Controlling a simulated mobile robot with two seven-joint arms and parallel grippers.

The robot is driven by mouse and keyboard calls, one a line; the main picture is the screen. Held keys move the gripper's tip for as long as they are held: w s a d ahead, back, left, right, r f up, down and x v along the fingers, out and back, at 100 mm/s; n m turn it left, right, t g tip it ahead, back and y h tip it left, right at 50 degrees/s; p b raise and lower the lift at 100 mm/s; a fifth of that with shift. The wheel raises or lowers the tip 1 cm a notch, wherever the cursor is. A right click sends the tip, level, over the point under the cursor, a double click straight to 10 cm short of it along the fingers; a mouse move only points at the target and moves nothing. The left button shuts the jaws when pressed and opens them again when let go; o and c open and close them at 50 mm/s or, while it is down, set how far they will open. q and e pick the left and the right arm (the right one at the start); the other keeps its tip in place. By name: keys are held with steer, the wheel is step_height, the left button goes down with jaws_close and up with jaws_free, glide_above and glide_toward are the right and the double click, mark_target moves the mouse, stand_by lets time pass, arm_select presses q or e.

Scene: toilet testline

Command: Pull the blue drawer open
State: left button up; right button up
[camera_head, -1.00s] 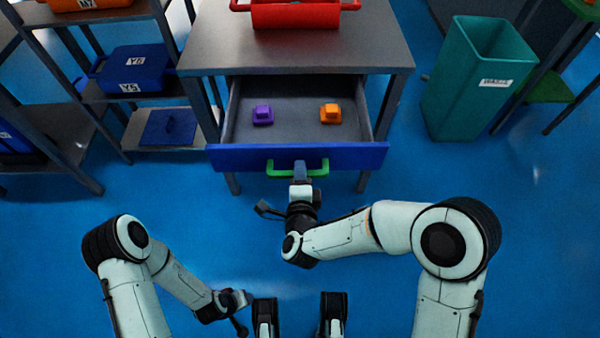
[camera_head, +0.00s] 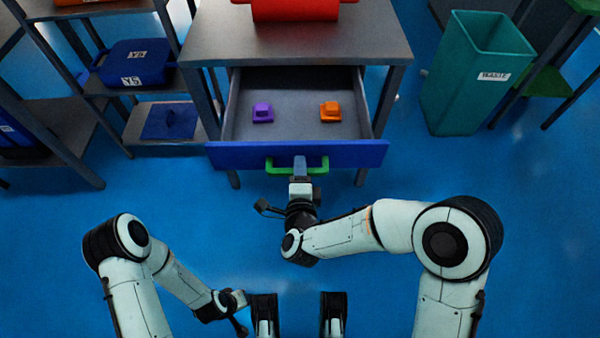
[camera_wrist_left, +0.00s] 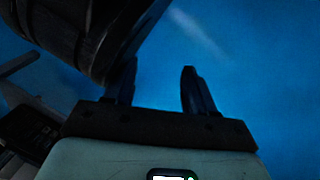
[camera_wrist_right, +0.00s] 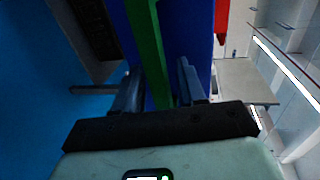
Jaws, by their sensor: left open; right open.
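The blue drawer (camera_head: 225,156) stands pulled out from under the grey table, with its inside showing. Its green handle (camera_head: 318,169) is on the front panel. A purple piece (camera_head: 262,113) and an orange piece (camera_head: 330,112) lie in the drawer. My right gripper (camera_head: 300,165) is at the handle. In the right wrist view the green handle (camera_wrist_right: 148,50) runs between the open fingers of my right gripper (camera_wrist_right: 158,85). Contact with the fingers cannot be told. My left gripper (camera_wrist_left: 158,80) is open and empty, over bare floor, far from the drawer.
A red container (camera_head: 295,10) sits on the grey table (camera_head: 225,40). A teal waste bin (camera_head: 460,90) stands at the right. A shelf at the left holds a blue box (camera_head: 135,62) and a blue lid (camera_head: 168,122). The blue floor between my arms and the drawer is clear.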

arm_select(q)
steer(key=s+d+r+p, duration=0.2)
steer(key=r+p, duration=0.3)
steer(key=r, duration=0.3)
steer(key=shift+d+m+h+p, duration=0.3)
steer(key=shift+d+h+p, duration=0.1)
steer(key=shift+d, duration=0.45)
arm_select(e)
steer(key=v, duration=1.3)
steer(key=shift+s, duration=0.2)
